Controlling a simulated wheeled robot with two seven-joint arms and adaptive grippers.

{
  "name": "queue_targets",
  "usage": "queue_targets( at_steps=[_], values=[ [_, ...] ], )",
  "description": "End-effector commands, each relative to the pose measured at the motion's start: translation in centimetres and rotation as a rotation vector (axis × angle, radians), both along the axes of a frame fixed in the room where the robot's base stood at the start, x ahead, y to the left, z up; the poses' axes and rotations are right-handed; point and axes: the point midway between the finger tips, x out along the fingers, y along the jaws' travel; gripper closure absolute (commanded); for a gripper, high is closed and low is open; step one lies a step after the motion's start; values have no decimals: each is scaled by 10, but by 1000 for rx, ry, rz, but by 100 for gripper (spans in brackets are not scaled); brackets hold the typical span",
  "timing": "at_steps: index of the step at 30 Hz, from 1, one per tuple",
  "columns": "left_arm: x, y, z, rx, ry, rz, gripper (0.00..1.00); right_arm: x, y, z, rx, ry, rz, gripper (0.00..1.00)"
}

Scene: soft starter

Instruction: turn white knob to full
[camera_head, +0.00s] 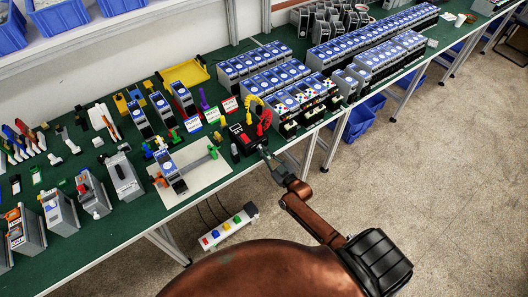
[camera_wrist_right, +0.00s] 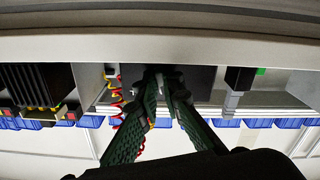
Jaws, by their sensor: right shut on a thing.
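A black box (camera_head: 243,138) with red and yellow coiled leads stands near the front edge of the green table. My right gripper (camera_head: 263,152) is at the front of this box, coming from the lower right. In the right wrist view its two green textured fingers (camera_wrist_right: 164,84) come together on a small light part in front of a dark panel (camera_wrist_right: 195,80). That part looks like the white knob, but the fingertips cover most of it, and its setting cannot be read. My left gripper is not in view.
A blue-faced unit (camera_head: 172,175) stands on a white board left of the box. Rows of blue-faced units (camera_head: 255,75) fill the table behind and to the right. The coiled leads (camera_wrist_right: 117,105) hang close to the left of my fingers. A power strip (camera_head: 228,226) lies below.

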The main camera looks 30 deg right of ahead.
Motion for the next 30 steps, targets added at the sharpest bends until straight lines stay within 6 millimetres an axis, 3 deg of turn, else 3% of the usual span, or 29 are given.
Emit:
queue_targets(
  at_steps=[30],
  values=[
    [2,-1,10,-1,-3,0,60,0,4,1,913,71,1,100]
  ],
)
